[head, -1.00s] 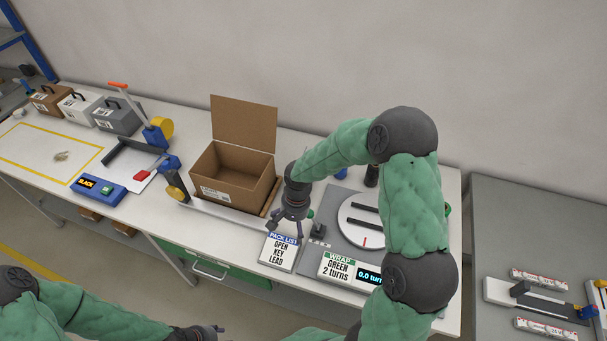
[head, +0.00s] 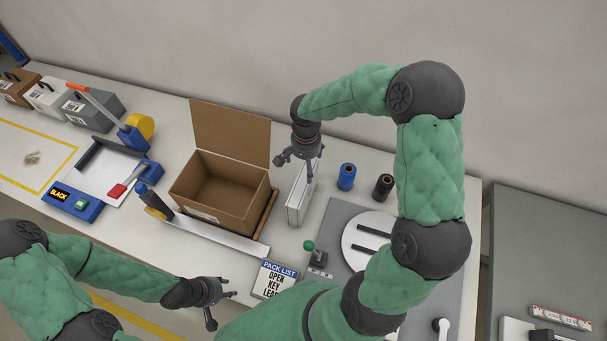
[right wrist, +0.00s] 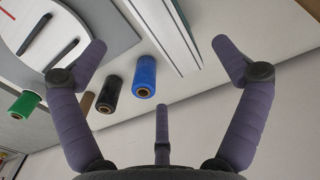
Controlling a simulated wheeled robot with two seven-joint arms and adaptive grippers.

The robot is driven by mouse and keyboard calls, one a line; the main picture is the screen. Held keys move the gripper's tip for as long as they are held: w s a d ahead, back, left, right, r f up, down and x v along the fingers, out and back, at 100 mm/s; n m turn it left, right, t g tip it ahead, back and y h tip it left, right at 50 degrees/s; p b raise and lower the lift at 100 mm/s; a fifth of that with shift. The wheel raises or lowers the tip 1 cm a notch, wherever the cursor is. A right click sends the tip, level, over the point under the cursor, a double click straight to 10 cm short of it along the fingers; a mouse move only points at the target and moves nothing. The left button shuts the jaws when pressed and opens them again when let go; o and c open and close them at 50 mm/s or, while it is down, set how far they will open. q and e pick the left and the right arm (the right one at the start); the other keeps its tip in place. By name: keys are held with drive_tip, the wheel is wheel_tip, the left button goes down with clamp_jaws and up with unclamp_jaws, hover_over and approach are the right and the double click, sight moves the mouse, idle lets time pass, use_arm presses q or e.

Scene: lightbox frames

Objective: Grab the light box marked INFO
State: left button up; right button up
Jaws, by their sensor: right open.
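A slim white box (head: 299,196) stands on edge on the bench, right of the open cardboard box. No INFO marking is legible on it, so I cannot tell if it is the light box named. A white, dark-striped edge (right wrist: 165,30) at the top of the right wrist view appears to be the same box. My right gripper (head: 297,160) is open and empty above the far end of this white box, with its fingers spread. My left gripper (head: 220,305) has its fingers spread and is empty, in front of the bench's near edge.
The open cardboard box (head: 212,192) stands left of the white box. Blue (head: 346,178) and black (head: 383,187) rolls stand to its right, near the turntable (head: 360,226). A green-topped knob (head: 309,246) and a pack list sign (head: 275,280) are in front. The wall is behind.

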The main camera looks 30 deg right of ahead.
sight(305, 183)
drive_tip(key=f, duration=1)
drive_tip(key=shift+s+a+f+p, duration=0.15)
drive_tip(key=shift+s+f+p, duration=0.05)
drive_tip(key=shift+s+p, duration=0.15)
drive_tip(key=c, duration=1.8)
drive_tip(key=shift+r, duration=0.15)
